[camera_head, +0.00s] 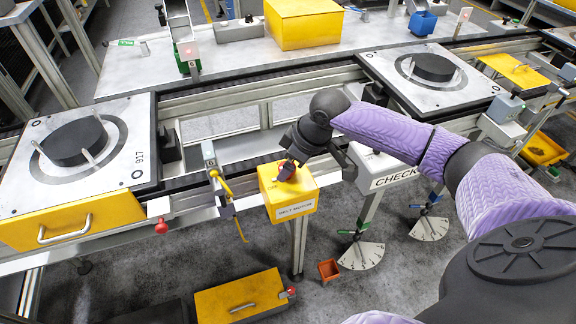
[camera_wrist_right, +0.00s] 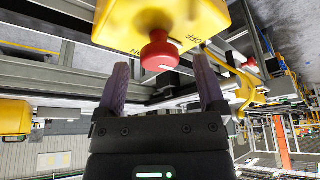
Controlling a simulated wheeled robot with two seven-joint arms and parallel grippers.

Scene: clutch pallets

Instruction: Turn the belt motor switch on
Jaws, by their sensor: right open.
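The yellow belt motor box (camera_head: 289,198), labelled "BELT MOTOR", is fixed at the front of the line in the head view. In the right wrist view the yellow box (camera_wrist_right: 205,18) has OFF and ON printed beside a red switch knob (camera_wrist_right: 158,52). My right gripper (camera_wrist_right: 161,66) is open, its two purple-grey fingers on either side of the knob and slightly short of it; I cannot tell whether they touch it. In the head view my right gripper (camera_head: 290,160) is at the top of the box and largely hides the knob. My left gripper is not in view.
A white CHECK box (camera_head: 385,170) stands just right of the motor box. A yellow hooked lever (camera_head: 222,182) is close on its left. Pallets with black discs sit left (camera_head: 110,180) and right (camera_head: 395,75). A yellow floor case (camera_head: 240,297) lies below.

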